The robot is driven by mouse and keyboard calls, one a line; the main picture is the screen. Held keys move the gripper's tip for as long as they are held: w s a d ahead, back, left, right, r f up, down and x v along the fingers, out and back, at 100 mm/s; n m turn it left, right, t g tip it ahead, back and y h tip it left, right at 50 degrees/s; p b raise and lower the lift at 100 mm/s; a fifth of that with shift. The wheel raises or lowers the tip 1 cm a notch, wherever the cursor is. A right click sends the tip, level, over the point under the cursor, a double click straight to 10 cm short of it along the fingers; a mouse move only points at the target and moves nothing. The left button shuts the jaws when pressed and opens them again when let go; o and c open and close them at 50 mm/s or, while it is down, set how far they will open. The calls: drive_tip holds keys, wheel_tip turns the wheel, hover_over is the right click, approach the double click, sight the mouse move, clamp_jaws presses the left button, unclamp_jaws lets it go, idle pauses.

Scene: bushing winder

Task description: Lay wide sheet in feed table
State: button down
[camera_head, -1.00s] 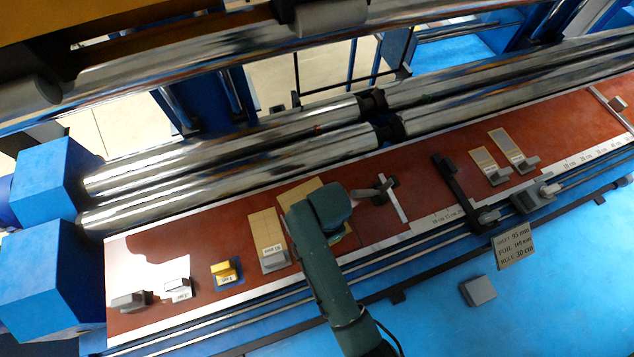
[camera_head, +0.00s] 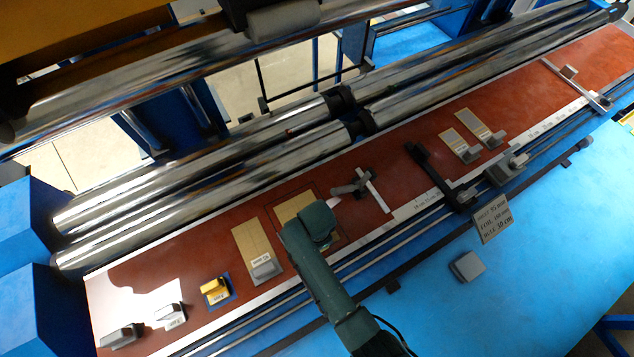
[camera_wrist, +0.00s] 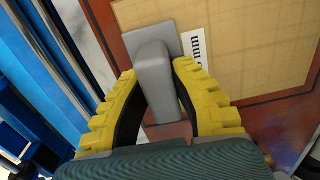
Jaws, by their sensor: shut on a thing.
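A wide tan sheet (camera_head: 293,206) with a grey handle lies on the red-brown feed table (camera_head: 400,205), within a dark outlined rectangle. In the wrist view the tan sheet (camera_wrist: 255,55) shows a white label ending in "mm" beside the grey handle (camera_wrist: 155,80). Dark outline shows along its lower and left sides. My gripper (camera_wrist: 158,85) has its yellow fingers shut on the upright handle. In the head view my green wrist hides the handle and part of the sheet. Whether the sheet touches the table everywhere, I cannot tell.
A pale crossbar (camera_head: 374,190) and dark bar (camera_head: 438,173) stand to the right. Steel rollers (camera_head: 210,170) run behind. A sign (camera_head: 492,220) reads sheet 95 mm.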

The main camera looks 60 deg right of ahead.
drive_tip(key=c, duration=1)
unclamp_jaws()
drive_tip(key=shift+f, duration=0.1)
drive_tip(key=shift+c, duration=0.2)
wheel_tip(320, 180, up, 12)
drive_tip(key=w+a+r+n+t+h, duration=0.15)
drive_tip(key=w+r+n+t, duration=0.3)
drive_tip(key=r, duration=0.45)
drive_tip(key=w+a+r+n+t, duration=0.2)
drive_tip(key=w+r+n+t, duration=0.15)
drive_tip(key=w+r, duration=0.4)
drive_tip(key=w+a+r+n+t+h, duration=0.15)
drive_tip(key=w+r+n+t, duration=0.25)
drive_tip(key=r, duration=0.6)
drive_tip(key=s+a+r+n+t+p, duration=0.1)
drive_tip(key=s+a+r+n+t, duration=0.1)
drive_tip(key=r, duration=0.8)
drive_tip(key=s+a+r+n+t+y+p, duration=0.1)
drive_tip(key=a+r+n+t, duration=0.3)
drive_tip(key=r, duration=0.6)
drive_tip(key=s+a+r+n+t+y+p, duration=0.1)
drive_tip(key=s+a+r+n+t+p, duration=0.1)
drive_tip(key=r, duration=0.8)
drive_tip(key=s+a+n+t, duration=0.1)
drive_tip(key=n+t, duration=0.1)
drive_tip(key=n, duration=0.1)
drive_tip(key=shift+s+r, duration=0.25)
drive_tip(key=shift+r, duration=0.05)
